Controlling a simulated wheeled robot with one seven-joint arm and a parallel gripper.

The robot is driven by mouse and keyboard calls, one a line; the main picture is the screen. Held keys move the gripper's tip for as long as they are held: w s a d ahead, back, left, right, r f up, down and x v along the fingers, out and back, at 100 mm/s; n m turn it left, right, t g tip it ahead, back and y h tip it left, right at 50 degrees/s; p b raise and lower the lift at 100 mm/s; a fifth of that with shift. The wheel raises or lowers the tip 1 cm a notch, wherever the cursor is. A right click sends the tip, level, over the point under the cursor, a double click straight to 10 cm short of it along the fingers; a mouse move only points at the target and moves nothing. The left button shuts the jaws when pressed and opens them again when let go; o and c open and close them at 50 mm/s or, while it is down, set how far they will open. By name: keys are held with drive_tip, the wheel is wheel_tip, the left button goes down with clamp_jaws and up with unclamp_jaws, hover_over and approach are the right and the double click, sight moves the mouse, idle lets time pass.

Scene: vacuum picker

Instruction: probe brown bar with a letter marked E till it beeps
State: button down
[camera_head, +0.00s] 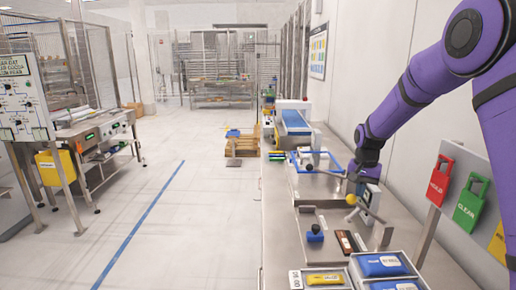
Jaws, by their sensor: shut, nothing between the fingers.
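A small brown bar (347,242) lies on the metal bench at the lower right of the head view. It has a pale mark, too small to read as a letter. My purple arm comes down from the upper right, and my gripper (357,183) is shut and empty above the bench, beyond the bar and apart from it. A small grey-white device (371,197) shows just by the gripper. A yellow ball (351,199) on a thin dark rod is in front of it. The gripper's fingertips are small and partly hard to make out.
A blue-knobbed item (315,233) stands left of the bar. Grey bins with a yellow pack (325,279) and a blue pack (383,264) fill the near end. Red and green tags (440,180) hang on a board at right. A blue-framed fixture (310,160) stands farther back.

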drive_tip(key=shift+d+r, duration=0.2)
drive_tip(key=shift+r, duration=0.05)
drive_tip(key=shift+d+r, duration=0.55)
drive_tip(key=shift+d, duration=0.25)
drive_tip(key=shift+d+r, duration=0.55)
drive_tip(key=shift+d, duration=0.3)
drive_tip(key=d, duration=0.1)
drive_tip(key=d+r, duration=0.1)
drive_tip(key=d, duration=0.1)
drive_tip(key=shift+d+r, duration=0.2)
drive_tip(key=shift+r, duration=0.15)
